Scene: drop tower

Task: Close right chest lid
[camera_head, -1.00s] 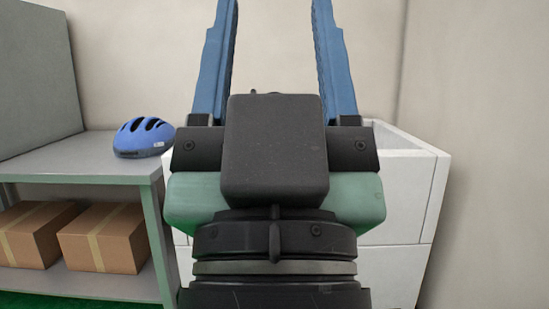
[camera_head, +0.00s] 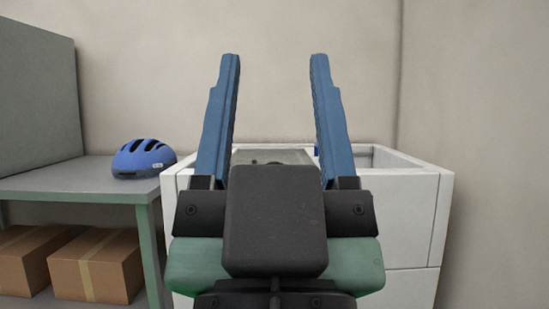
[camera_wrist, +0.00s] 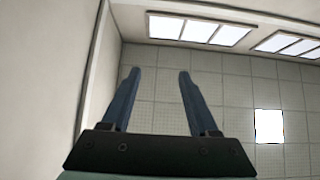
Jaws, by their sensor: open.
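The white chest (camera_head: 410,215) stands ahead of me against the back wall, partly hidden behind my gripper. Its right part is open at the top, and I see its inner walls and rim. A flat grey surface (camera_head: 290,156) covers the part of the top seen between my fingers; I cannot tell whether it is a lid. The right lid cannot be made out. My gripper (camera_head: 275,62) is open and empty, with its blue fingers pointing up in front of the chest. In the wrist view, the open fingers (camera_wrist: 158,72) point toward the ceiling with nothing between them.
A grey table (camera_head: 80,185) with a blue helmet (camera_head: 143,158) stands left of the chest. Cardboard boxes (camera_head: 97,265) sit on its lower shelf. A wall (camera_head: 480,150) rises close to the chest's right side. The wrist view shows ceiling lights (camera_wrist: 200,30).

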